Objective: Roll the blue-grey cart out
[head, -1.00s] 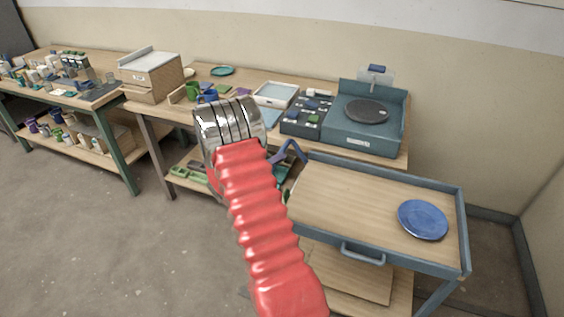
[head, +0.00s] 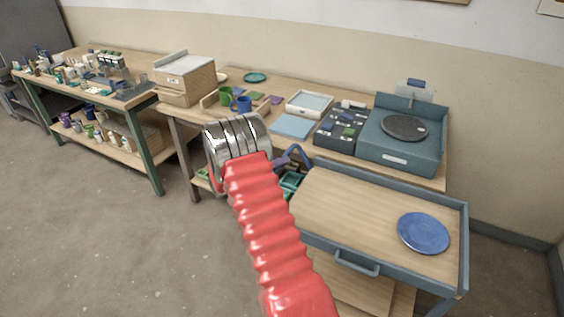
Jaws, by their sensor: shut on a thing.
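The blue-grey cart (head: 462,235) stands at the lower right, with a wooden top inside a raised blue-grey rim. A blue plate (head: 423,233) lies flat on its top. A bar handle (head: 357,264) is on its near side, and a blue-grey push handle (head: 295,151) rises at its left end. My red arm with its metal wrist reaches up the middle of the view. My gripper (head: 277,161) is mostly hidden behind the wrist; it is shut at the push handle. The exact contact is hidden.
A long workbench (head: 345,93) runs behind the cart, bearing a teal wheel unit (head: 404,137), a white tray (head: 310,103), mugs and a wooden box (head: 186,80). Another bench (head: 80,95) with bottles is at the left. Grey floor (head: 110,240) is open at the lower left.

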